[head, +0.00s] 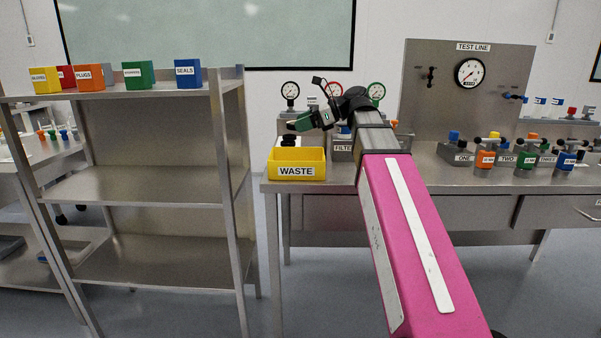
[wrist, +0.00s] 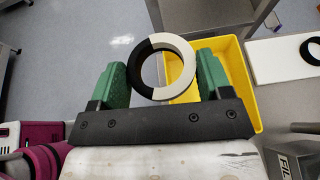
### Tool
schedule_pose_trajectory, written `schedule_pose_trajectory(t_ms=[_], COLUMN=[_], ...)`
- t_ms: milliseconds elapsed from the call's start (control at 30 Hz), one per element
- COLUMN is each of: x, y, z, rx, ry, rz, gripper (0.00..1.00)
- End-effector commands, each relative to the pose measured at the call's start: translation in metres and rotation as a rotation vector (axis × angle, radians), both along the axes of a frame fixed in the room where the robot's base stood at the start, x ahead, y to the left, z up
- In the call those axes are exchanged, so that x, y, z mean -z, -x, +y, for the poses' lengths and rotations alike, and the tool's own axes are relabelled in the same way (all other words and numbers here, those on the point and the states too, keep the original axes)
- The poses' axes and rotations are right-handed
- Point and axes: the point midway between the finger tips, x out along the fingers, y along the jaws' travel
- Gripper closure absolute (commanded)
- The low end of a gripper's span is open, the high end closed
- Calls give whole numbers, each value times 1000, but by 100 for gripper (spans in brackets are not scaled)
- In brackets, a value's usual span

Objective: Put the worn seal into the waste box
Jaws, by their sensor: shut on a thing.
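My gripper (wrist: 162,64) has green fingers shut on a ring, half black and half white, which I take to be the worn seal (wrist: 177,44). The ring stands out past the fingertips in the wrist view. The yellow waste box (wrist: 243,88) is behind and to the right of the ring there, partly hidden by the ring and right finger. In the head view my gripper (head: 299,123) is above the waste box (head: 297,171), near the bench's left end. The ring cannot be made out there.
A white plate with a black ring (wrist: 312,50) lies right of the box in the wrist view. A filter block (head: 342,148) and gauges (head: 290,91) stand on the bench (head: 430,178). A shelf rack (head: 150,187) with labelled bins is at left.

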Motion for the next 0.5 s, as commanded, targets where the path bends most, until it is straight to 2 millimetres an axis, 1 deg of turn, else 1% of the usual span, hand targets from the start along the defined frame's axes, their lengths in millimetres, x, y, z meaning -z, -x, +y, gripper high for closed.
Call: schedule_pose_trajectory(t_ms=[33,100,233,267,367,500], x=[-3,-6,-7,-6,2,19], y=[-1,0,0,-1,-10,-27], z=[12,24,33,32,22,-1], rx=[-14,-28,-40,-40,-39,-38], ry=[0,0,0,0,0,0], rz=[-1,0,1,2,2,4], gripper=[51,51,51,51,51,51])
